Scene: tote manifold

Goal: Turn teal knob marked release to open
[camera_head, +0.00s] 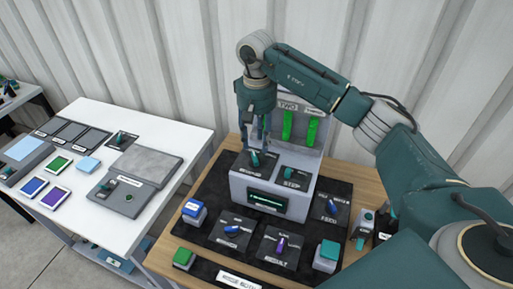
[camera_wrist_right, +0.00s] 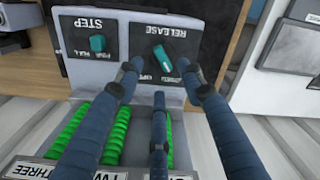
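The teal knob marked RELEASE (camera_wrist_right: 162,60) is on a dark plate on the grey manifold box. It also shows in the head view (camera_head: 255,159), below my right gripper (camera_head: 258,137). In the right wrist view, the blue-grey fingers of my right gripper (camera_wrist_right: 157,70) are spread apart around the near side of this knob, with nothing held between them. I cannot tell whether a fingertip touches it. The fingers partly hide the position words under the knob. My left gripper is not in either view.
A second teal knob marked STEP (camera_wrist_right: 98,43) sits beside it. Green coils (camera_head: 287,125) stand behind the knobs. Lower on the black mat are a blue button (camera_head: 194,209), a green button (camera_head: 184,256) and other knobs. A white table (camera_head: 170,122) stands to the left.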

